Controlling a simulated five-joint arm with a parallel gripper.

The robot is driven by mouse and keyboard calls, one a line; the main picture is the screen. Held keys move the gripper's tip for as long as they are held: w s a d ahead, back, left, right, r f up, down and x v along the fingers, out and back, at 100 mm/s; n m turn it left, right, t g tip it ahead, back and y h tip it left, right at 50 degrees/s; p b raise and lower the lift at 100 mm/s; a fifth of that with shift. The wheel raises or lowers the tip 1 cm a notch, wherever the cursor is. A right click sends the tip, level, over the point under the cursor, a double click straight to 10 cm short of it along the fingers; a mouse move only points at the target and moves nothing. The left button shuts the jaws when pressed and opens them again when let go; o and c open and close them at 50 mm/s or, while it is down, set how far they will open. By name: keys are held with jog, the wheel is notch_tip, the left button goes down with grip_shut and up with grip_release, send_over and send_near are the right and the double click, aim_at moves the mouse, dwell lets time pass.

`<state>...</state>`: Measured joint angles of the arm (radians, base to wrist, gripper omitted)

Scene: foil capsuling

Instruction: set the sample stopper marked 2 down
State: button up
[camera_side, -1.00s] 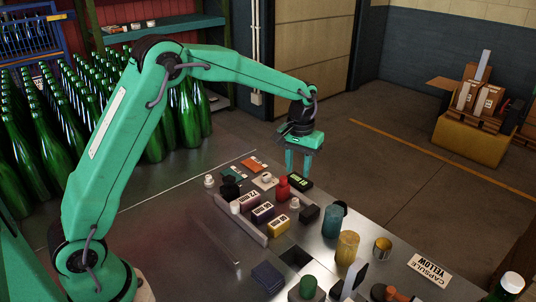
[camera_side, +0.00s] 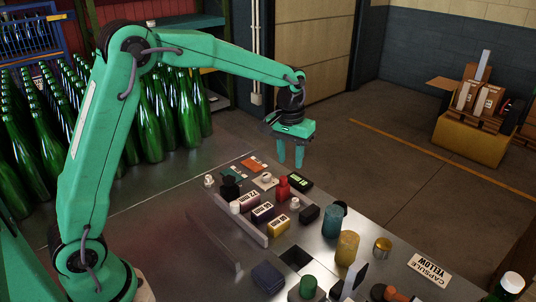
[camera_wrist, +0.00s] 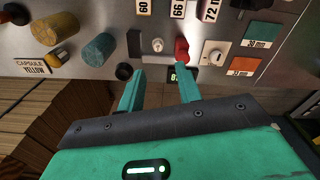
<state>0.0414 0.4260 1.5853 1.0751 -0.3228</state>
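My gripper (camera_side: 291,162) hangs above the far end of the bench, its two fingers apart. In the wrist view my gripper (camera_wrist: 160,88) is open with nothing between the fingers. A small white stopper (camera_side: 266,177) stands on a pale card (camera_side: 257,183); it also shows in the wrist view (camera_wrist: 217,57). Another white stopper (camera_side: 295,202) stands on bare metal near the red piece (camera_side: 283,188). Other white stoppers stand at the left, one at the bench edge (camera_side: 209,181) and one by the rack (camera_side: 236,207). I cannot read a 2 on any of them.
A green card (camera_side: 234,173), an orange card (camera_side: 255,164) and a display (camera_side: 299,181) lie near the gripper. Labelled boxes (camera_side: 262,212) sit in a row. A teal cylinder (camera_side: 332,220), a yellow cylinder (camera_side: 347,247) and a gold cup (camera_side: 383,244) stand to the right.

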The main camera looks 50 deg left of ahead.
jog(key=s+r+t, duration=0.1)
jog(key=s+r, duration=0.5)
jog(key=s, duration=0.1)
jog(key=s+a+r+m+t, duration=0.2)
jog(key=s+m+t, duration=0.1)
jog(key=s, duration=1.7)
jog(key=shift+s+t, duration=0.2)
jog(key=shift+t, duration=0.3)
